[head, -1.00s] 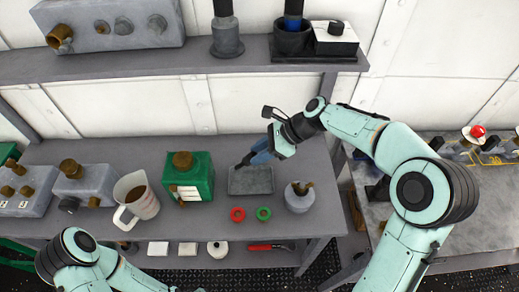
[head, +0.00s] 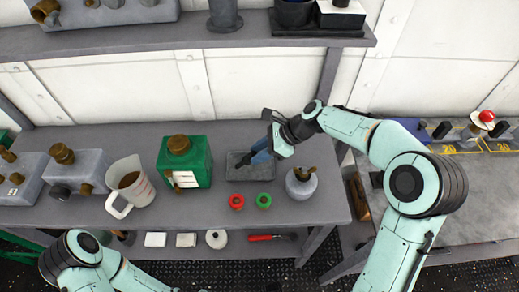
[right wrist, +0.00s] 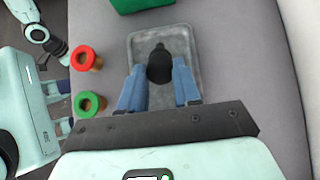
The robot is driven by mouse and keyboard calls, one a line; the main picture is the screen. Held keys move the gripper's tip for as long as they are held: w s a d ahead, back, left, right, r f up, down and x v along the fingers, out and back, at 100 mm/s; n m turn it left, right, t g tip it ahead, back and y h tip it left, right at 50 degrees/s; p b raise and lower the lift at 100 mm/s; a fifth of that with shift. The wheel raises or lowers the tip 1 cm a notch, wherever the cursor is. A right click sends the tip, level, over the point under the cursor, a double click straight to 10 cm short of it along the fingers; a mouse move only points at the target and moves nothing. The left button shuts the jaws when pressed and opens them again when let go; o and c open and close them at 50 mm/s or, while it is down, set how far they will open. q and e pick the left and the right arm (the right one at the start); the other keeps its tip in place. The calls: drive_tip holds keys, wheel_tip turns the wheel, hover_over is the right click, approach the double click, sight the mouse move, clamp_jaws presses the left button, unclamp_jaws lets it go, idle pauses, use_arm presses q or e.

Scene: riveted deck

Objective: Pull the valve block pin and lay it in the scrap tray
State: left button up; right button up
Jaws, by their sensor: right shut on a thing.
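The scrap tray (head: 232,163) is a shallow grey tray on the bench, right of the green box. My right gripper (head: 258,158) is over it, with blue fingers shut on a dark pin (head: 243,161). In the right wrist view the pin shows as a rounded black end (right wrist: 159,66) between the fingers, with the tray (right wrist: 186,45) behind it. I cannot tell whether the pin touches the tray. A grey block with brass fittings and a black knob (head: 80,178) stands at the left. My left gripper (right wrist: 62,106) shows in the right wrist view, its blue fingers apart and empty.
Red (head: 236,201) and green (head: 264,200) rings lie in front of the tray. A shelf (head: 180,32) runs above the bench.

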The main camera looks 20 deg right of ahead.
drive_tip(key=o, duration=1.1)
drive_tip(key=shift+o, duration=0.2)
drive_tip(key=shift+d+r, duration=0.1)
use_arm(q)
drive_tip(key=shift+w+r+p, duration=0.4)
drive_tip(key=shift+r+p, duration=0.3)
drive_tip(key=shift+r, duration=0.15)
use_arm(e)
drive_tip(key=v, duration=1.3)
drive_tip(key=shift+s+d, duration=0.1)
